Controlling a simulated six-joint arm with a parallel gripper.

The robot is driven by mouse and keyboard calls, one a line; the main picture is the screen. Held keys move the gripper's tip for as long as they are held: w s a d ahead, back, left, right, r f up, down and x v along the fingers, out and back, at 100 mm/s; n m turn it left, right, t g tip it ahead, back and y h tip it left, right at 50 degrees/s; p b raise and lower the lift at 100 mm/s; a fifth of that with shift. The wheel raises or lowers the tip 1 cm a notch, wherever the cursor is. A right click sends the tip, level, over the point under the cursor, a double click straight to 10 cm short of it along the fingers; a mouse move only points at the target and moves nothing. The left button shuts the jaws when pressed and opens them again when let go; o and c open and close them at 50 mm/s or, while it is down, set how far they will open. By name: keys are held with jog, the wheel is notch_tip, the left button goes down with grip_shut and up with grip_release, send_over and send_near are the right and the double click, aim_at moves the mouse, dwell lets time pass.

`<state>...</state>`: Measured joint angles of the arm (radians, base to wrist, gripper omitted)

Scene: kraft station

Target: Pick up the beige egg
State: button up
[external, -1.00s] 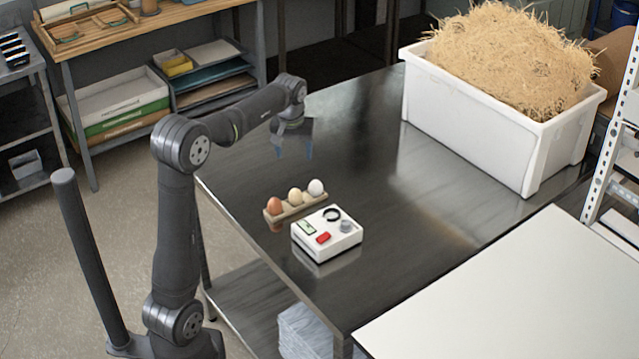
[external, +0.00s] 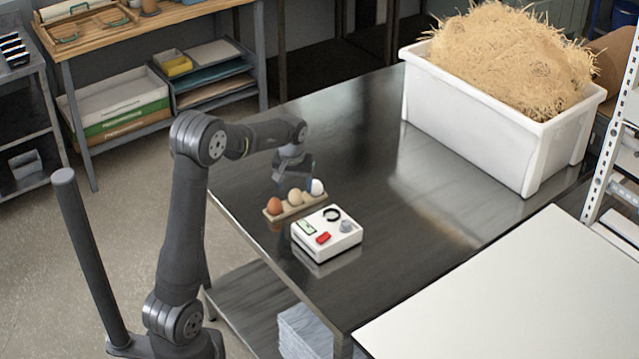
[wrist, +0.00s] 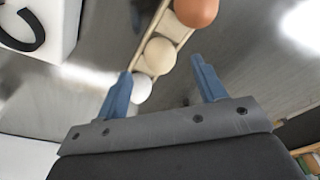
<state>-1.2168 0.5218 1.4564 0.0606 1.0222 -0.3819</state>
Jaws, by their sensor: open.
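The beige egg (external: 295,197) sits in the middle of a small wooden holder (external: 284,215), between a brown egg (external: 274,206) and a white egg (external: 317,187). In the wrist view the beige egg (wrist: 159,55) is just beyond my fingertips, roughly between their lines. My gripper (external: 293,184) is open and empty, just above and behind the holder. In the wrist view my gripper (wrist: 160,68) has its blue fingers apart, with the white egg (wrist: 141,88) beside the left finger. I cannot tell the exact height gap.
A white device (external: 327,234) with a red button and a black ring stands right in front of the holder. A white bin (external: 475,140) full of straw stands at the back right of the dark metal table (external: 365,170). The table's middle is clear.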

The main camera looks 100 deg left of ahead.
aim_at(295, 190)
jog(key=f, duration=0.3)
jog(key=shift+a+f, duration=0.2)
jog(key=shift+a, duration=0.1)
jog(key=shift+c, duration=0.2)
jog(key=c, duration=0.8)
jog(key=shift+r, duration=0.15)
